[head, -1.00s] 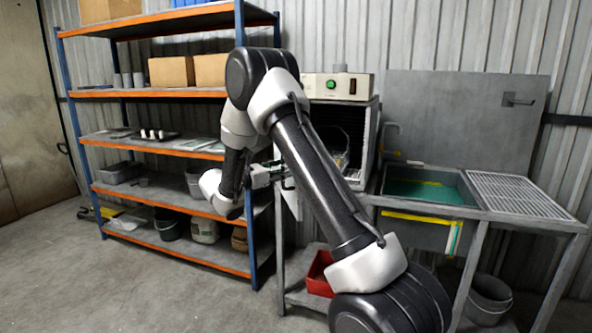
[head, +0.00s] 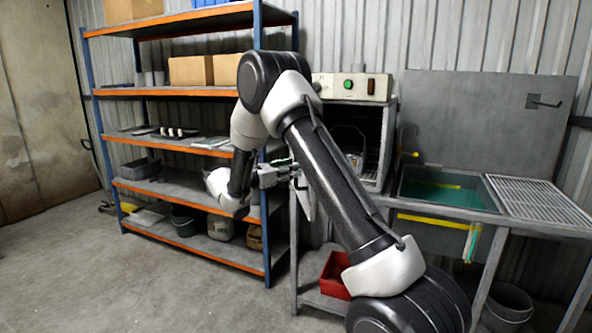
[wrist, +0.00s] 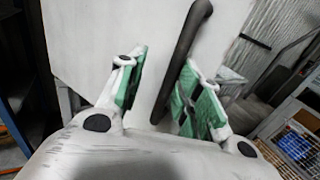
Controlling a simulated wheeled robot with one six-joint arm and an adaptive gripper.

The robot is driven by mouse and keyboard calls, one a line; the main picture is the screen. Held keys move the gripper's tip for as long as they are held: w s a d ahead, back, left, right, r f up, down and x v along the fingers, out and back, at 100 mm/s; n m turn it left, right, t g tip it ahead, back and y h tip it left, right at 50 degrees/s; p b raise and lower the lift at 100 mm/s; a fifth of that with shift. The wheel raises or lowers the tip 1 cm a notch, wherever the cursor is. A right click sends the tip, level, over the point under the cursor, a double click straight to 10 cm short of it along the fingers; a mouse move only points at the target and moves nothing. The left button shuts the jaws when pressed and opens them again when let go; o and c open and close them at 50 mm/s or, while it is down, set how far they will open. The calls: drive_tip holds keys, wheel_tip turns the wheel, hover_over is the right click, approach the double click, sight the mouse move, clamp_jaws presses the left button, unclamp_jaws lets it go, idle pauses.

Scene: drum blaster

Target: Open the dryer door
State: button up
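The dryer (head: 384,150) is a pale box with a control panel (head: 351,87) on top, standing on the bench. Its front is at least partly open, with a wire rack inside, partly behind my arm. A pale panel by my gripper (head: 306,203) looks like its door, swung out to the left. In the wrist view the door (wrist: 100,35) is a flat white panel with a dark bar handle (wrist: 184,50). My gripper (head: 284,175) is open; in the wrist view its green-padded fingers (wrist: 160,95) stand either side of the handle, with gaps showing.
A blue-and-orange shelf rack (head: 180,147) with boxes and bins stands left of the dryer. A sink (head: 445,190) and drain grid (head: 540,199) are to the right. A red bin (head: 333,275) sits under the bench. The floor at front left is clear.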

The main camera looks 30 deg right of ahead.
drive_tip(key=a, duration=0.1)
drive_tip(key=w+a, duration=0.1)
drive_tip(key=a, duration=0.1)
drive_tip(key=w+a, duration=0.1)
drive_tip(key=a, duration=0.1)
drive_tip(key=shift+w, duration=0.15)
idle(0.4)
